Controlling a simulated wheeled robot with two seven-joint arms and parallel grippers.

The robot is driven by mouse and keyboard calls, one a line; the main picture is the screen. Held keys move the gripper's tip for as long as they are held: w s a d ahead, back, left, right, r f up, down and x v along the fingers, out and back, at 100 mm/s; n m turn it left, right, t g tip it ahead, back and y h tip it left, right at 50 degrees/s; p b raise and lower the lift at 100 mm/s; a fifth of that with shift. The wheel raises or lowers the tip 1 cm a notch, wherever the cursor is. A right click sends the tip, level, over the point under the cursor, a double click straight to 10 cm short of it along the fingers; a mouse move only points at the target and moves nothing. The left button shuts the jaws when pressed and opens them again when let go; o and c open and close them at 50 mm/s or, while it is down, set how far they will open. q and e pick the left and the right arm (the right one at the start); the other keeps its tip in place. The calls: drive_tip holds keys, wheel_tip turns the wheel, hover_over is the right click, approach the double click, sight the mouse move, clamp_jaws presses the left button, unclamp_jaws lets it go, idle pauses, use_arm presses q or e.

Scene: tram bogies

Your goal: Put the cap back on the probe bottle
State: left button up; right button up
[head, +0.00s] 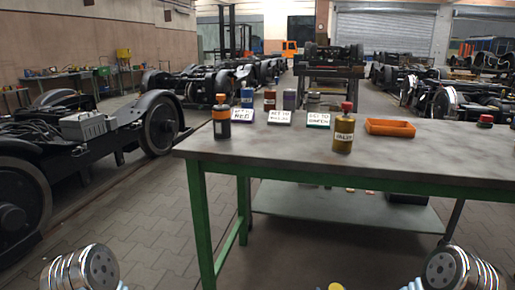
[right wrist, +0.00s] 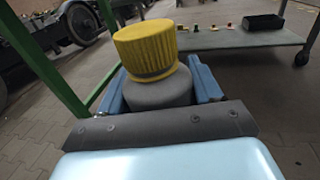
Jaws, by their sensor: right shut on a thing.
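My right gripper (right wrist: 160,88) is shut on a grey, round-bodied thing (right wrist: 160,92) topped by a yellow ribbed cap (right wrist: 146,47). The blue fingers lie on both sides of the grey body; its lower part is hidden. The yellow top also shows at the bottom edge of the head view (head: 335,286). On the bench stand a dark bottle with an orange cap (head: 222,122) and an olive labelled bottle with a red cap (head: 343,132). I cannot tell which is the probe bottle. A small red-topped piece (head: 485,121) sits at the right end. My left gripper is out of view.
The green-legged bench (head: 270,150) has a lower shelf. An orange tray (head: 390,127) sits on it. Several small containers stand behind white label cards (head: 279,117). The bench's front strip is clear. Bogies with wheels (head: 158,125) stand left.

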wheel_tip(320, 180, down, 2)
drive_tip(key=shift+a+f, duration=0.1)
drive_tip(key=shift+a, duration=0.05)
drive_tip(key=shift+s+a, duration=0.1)
drive_tip(key=shift+w+r, duration=0.2)
drive_tip(key=shift+r, duration=0.3)
drive_tip(key=s+a+f+n+g+y, duration=0.2)
drive_tip(key=a+n+g+y, duration=0.2)
drive_tip(key=a+n+y, duration=0.4)
drive_tip(key=a+y, duration=0.4)
drive_tip(key=a, duration=0.3)
drive_tip(key=shift+a, duration=0.4)
